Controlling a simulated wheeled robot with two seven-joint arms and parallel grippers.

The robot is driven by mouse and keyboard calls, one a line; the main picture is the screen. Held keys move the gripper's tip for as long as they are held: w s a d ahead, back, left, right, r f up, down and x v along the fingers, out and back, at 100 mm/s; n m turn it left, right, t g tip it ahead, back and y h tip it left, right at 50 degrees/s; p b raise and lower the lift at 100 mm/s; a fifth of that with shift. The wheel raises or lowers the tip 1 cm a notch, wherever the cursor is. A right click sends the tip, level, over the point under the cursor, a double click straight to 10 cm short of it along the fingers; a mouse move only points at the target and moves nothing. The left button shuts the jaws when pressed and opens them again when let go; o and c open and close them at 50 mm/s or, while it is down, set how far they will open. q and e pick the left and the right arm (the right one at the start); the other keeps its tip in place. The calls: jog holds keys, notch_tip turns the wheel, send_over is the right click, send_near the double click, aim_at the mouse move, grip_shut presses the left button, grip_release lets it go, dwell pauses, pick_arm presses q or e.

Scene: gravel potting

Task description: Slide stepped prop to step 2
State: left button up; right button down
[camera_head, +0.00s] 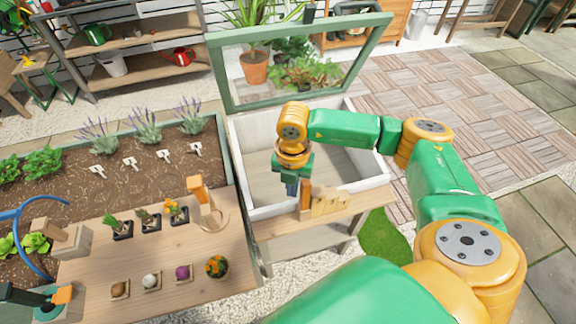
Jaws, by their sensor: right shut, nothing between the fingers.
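The stepped prop (330,203) is a light wooden piece with a notched top edge at the front wall of the white cold frame box (245,180). The green-framed glass lid (226,85) stands raised at the back of the box.
A planting bed (60,180) with lavender and labels lies at left. A wooden table (100,250) holds small potted plants, several little trays and a wooden stand (198,190). A blue hoop (17,215) and a dark green, orange-tipped object (62,296) are at lower left.

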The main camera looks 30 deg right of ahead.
notch_tip(320, 180, up, 8)
jog(key=a+p, duration=0.1)
jog(key=p, duration=0.5)
jog(key=shift+w+a, duration=0.25)
jog(key=shift+a, duration=0.15)
